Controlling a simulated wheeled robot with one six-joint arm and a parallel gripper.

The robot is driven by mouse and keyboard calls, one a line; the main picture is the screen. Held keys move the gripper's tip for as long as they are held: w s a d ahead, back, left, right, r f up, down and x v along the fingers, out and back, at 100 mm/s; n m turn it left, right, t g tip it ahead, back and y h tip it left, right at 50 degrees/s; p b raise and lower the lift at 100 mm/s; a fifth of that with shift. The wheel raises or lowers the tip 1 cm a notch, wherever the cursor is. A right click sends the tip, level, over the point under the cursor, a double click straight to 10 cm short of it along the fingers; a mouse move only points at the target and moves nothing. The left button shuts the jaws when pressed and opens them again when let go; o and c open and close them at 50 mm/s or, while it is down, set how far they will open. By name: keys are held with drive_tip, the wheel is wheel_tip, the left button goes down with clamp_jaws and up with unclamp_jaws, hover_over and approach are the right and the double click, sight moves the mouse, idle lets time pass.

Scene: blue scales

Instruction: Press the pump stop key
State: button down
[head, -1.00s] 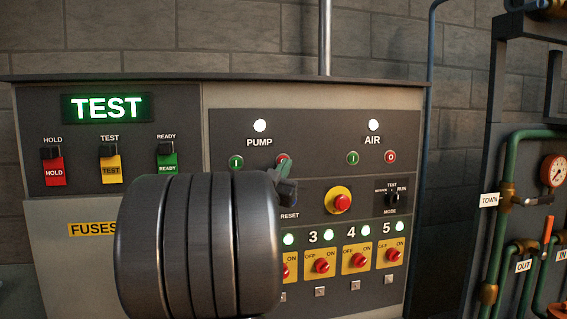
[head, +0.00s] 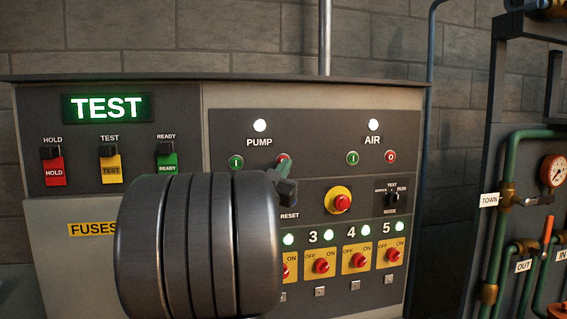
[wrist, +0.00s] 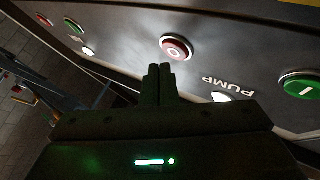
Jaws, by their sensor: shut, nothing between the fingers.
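The pump stop key, a red round button marked O, shows in the wrist view (wrist: 176,48). In the head view only its top edge (head: 284,156) shows, to the right of the green pump start key (head: 236,162) and below the PUMP label. My gripper (wrist: 159,69) is shut and empty, its fingertips pointing at the panel close to the red key. In the head view my gripper (head: 282,165) covers most of the key. I cannot tell whether the tips touch it. The white pump lamp (head: 260,125) is lit.
The green AIR key (head: 352,158) and red AIR key (head: 390,156) sit to the right. A red mushroom button on yellow (head: 339,201) and a mode knob (head: 392,199) lie lower. The TEST display (head: 106,107) glows green at upper left.

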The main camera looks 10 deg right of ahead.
idle(0.4)
drive_tip(key=shift+w, duration=0.45)
drive_tip(key=shift+w, duration=0.35)
idle(0.5)
drive_tip(key=shift+s, duration=0.8)
drive_tip(key=s+b, duration=0.1)
drive_tip(key=s, duration=0.4)
drive_tip(key=shift+d, duration=0.1)
idle(0.3)
drive_tip(key=shift+w, duration=0.15)
idle(0.5)
